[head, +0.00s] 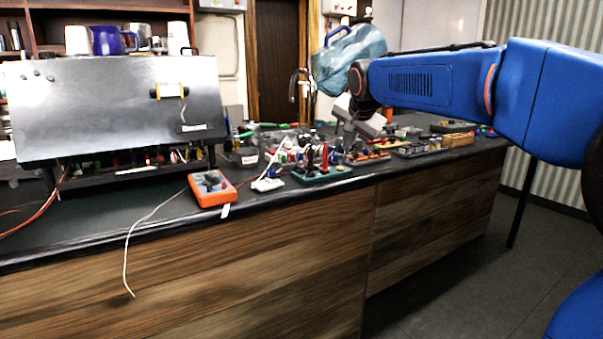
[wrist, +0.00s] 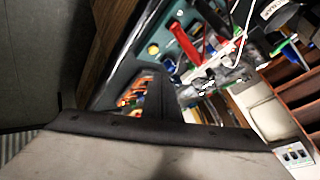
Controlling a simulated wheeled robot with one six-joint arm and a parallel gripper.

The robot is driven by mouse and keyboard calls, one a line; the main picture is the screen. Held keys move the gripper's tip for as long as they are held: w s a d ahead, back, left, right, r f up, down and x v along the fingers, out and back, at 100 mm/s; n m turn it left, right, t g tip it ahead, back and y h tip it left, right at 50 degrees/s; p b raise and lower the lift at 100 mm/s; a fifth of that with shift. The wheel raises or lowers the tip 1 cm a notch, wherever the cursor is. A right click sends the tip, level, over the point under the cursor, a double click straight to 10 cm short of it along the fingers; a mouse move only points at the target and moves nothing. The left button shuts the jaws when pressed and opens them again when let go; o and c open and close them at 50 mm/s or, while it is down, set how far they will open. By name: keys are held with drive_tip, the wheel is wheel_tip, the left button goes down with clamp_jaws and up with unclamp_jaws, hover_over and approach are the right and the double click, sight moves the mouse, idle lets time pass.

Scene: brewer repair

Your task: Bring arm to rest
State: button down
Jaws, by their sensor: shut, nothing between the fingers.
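My blue arm (head: 425,82) reaches in from the right over the workbench (head: 300,235). My gripper (head: 349,132) hangs from its wrist above the cluttered middle of the bench, small and partly lost against the parts behind it. In the wrist view, the dark fingers of my gripper (wrist: 158,84) show as one narrow shape beyond the grey housing. They look shut and hold nothing. Whether the fingertips touch any bench item cannot be told.
A brewer with a metal panel (head: 115,105) stands on the left of the bench. An orange multimeter (head: 212,188) lies near the front edge, with a white wire hanging over it. A clear water jug (head: 348,58) shows behind my wrist. The floor (head: 450,285) at right is clear.

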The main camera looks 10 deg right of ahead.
drive_tip(key=s+d+f+n+g, duration=0.1)
drive_tip(key=s+d+f+n, duration=0.1)
drive_tip(key=s+f, duration=0.7)
drive_tip(key=s+d+f+n+g, duration=0.1)
drive_tip(key=s+f, duration=0.8)
drive_tip(key=s, duration=1.1)
drive_tip(key=s+d+f+n+g, duration=0.2)
drive_tip(key=s+f+n, duration=0.3)
drive_tip(key=s+f, duration=0.4)
drive_tip(key=s+d, duration=0.1)
drive_tip(key=s, duration=0.5)
drive_tip(key=shift+f+n, duration=0.25)
drive_tip(key=shift+n, duration=0.05)
